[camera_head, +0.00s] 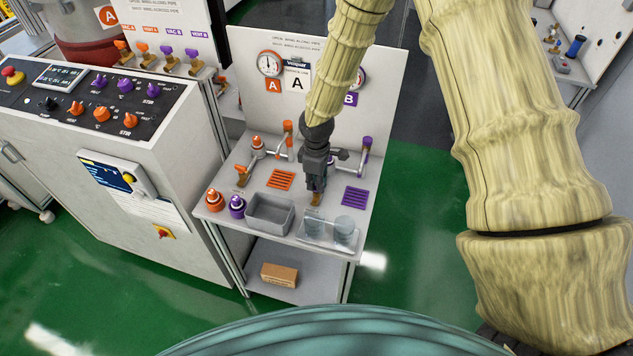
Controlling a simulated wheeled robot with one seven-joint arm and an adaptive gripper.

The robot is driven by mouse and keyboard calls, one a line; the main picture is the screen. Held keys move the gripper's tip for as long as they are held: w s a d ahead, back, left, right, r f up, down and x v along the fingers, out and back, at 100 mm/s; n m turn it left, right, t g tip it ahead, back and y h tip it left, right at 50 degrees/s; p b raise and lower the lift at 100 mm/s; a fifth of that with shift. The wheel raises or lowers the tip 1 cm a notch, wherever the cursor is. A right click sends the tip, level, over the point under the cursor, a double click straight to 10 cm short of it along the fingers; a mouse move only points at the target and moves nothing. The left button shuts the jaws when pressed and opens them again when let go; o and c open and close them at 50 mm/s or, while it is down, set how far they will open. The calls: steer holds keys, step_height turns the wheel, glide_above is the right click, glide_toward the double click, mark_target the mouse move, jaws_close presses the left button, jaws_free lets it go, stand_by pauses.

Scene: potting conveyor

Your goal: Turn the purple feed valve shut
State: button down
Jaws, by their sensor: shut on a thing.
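My gripper (315,186) points down at the right half of the bench and is shut on a small valve with a brass body (316,200). The jaws hide this valve's handle, so its colour and angle cannot be seen. Behind and to the right, an upright purple valve handle (367,145) stands on the pipework below the B sign (350,99), apart from the jaws. No label in view tells which of the two is the feed valve.
On the left side are an orange valve handle (288,127) and an orange-capped fitting (257,143). A control cabinet (95,150) stands left.

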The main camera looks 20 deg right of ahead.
steer(key=shift+s+f, duration=0.15)
steer(key=c, duration=1.5)
jaws_free()
steer(key=shift+c, duration=0.2)
steer(key=shift+d, duration=0.1)
step_height(320, 180, up, 12)
